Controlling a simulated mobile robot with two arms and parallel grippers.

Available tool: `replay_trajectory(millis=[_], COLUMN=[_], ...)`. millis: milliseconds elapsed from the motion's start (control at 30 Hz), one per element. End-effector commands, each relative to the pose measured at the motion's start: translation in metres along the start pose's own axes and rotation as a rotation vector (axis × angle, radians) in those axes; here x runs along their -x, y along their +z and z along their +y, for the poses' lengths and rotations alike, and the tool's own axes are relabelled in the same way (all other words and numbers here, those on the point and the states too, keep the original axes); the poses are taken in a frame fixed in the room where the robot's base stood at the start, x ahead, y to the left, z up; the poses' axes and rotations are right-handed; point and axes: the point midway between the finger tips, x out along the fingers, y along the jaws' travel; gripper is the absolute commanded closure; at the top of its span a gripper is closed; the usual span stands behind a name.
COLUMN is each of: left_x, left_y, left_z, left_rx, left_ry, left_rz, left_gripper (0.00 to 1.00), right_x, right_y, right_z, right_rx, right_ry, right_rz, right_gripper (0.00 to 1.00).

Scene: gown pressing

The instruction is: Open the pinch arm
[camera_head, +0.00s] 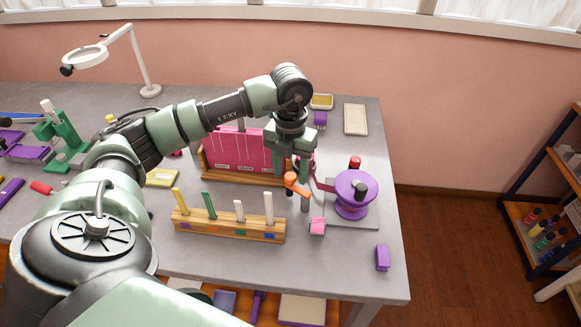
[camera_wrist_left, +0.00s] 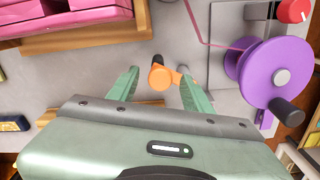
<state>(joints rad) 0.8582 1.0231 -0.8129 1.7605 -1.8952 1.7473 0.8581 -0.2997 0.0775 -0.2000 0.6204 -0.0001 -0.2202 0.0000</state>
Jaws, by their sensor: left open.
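My left gripper (camera_head: 291,177) is open and points down, left of the purple spool (camera_head: 352,196). An orange lever (camera_head: 297,186), which looks like the pinch arm, shows beside its fingers. In the left wrist view the orange lever (camera_wrist_left: 159,75) shows between the two green fingers (camera_wrist_left: 162,92), with a gap on each side. I cannot tell whether they touch it. The purple spool with its dark crank knob also shows in the left wrist view (camera_wrist_left: 262,73). A pink ribbon (camera_wrist_left: 206,40) runs from the spool. My right gripper is not in view.
A wooden rack (camera_head: 232,231) with several upright pegs stands in front, left of the gripper. A pink panel (camera_head: 237,148) in a wooden holder stands behind. A red knob (camera_head: 355,162) is behind the spool. A small purple block (camera_head: 382,258) lies near the table's right edge.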

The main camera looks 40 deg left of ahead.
Motion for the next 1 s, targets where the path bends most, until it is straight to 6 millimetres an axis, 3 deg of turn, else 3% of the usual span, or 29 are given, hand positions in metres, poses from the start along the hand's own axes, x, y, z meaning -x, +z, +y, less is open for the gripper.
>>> replay_trajectory(millis=[167, 400, 600, 1000], left_x=[0.01, 0.051, 0.074, 0.078], left_y=[0.001, 0.001, 0.001, 0.0], left_z=[0.0, -0.001, 0.0, 0.0], left_rx=[-0.001, -0.001, 0.001, 0.0], left_ry=[0.0, -0.002, -0.001, 0.0], left_rz=[-0.002, -0.005, -0.003, 0.0], left_gripper=[0.5, 0.5, 0.5, 0.5], right_x=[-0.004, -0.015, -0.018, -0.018], right_y=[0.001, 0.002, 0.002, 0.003], right_z=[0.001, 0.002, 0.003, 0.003], right_rx=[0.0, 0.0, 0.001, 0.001], right_ry=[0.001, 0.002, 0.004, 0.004], right_rz=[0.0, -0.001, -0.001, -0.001], right_gripper=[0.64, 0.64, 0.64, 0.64])
